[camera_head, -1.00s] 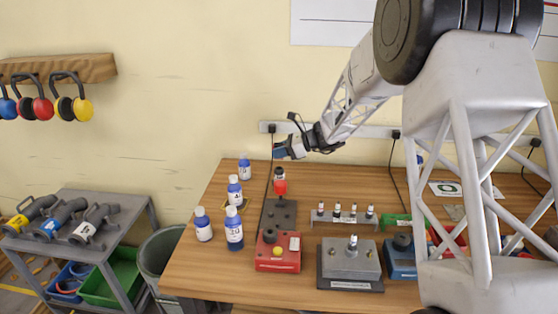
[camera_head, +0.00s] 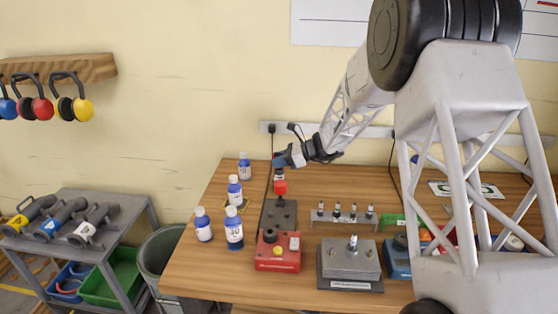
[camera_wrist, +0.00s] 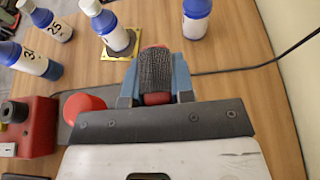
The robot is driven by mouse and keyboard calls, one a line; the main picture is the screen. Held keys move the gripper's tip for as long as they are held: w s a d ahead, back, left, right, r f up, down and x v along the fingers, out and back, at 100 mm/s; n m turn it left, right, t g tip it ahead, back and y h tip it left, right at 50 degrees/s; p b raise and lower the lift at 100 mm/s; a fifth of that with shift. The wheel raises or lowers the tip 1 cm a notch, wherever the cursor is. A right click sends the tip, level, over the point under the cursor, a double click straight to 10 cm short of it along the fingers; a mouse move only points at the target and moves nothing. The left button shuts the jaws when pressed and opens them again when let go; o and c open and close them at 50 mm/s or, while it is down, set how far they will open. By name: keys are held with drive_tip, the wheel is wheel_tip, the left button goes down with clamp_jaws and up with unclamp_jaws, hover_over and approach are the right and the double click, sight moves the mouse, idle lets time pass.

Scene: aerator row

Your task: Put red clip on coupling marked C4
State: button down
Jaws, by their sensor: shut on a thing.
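My gripper (camera_head: 281,162) points down over the back of the bench. In the wrist view its blue fingers (camera_wrist: 156,80) are shut on a dark ribbed piece (camera_wrist: 156,68) with red at both ends. I cannot tell whether this is the red clip. A red cylinder (camera_head: 280,188) is just below the gripper in the head view; its round red top (camera_wrist: 85,104) is beside the fingers in the wrist view. Small upright fittings (camera_head: 337,210) stand in a row on a rack, and another (camera_head: 353,242) on a grey block. No C4 mark is legible.
Several blue-capped bottles (camera_head: 234,229) stand left of the gripper. A red box (camera_head: 278,258) and the grey block (camera_head: 349,263) are at the bench front. A dark cable (camera_wrist: 255,65) crosses the bench. A cart (camera_head: 66,243) with grey tubes stands far left.

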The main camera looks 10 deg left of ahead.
drive_tip(key=c, duration=1)
unclamp_jaws()
drive_tip(key=shift+r, duration=0.1)
drive_tip(key=shift+d+r, duration=0.1)
drive_tip(key=shift+d, duration=0.05)
drive_tip(key=v, duration=1.1)
drive_tip(key=shift+d+r, duration=0.2)
drive_tip(key=shift+d, duration=0.1)
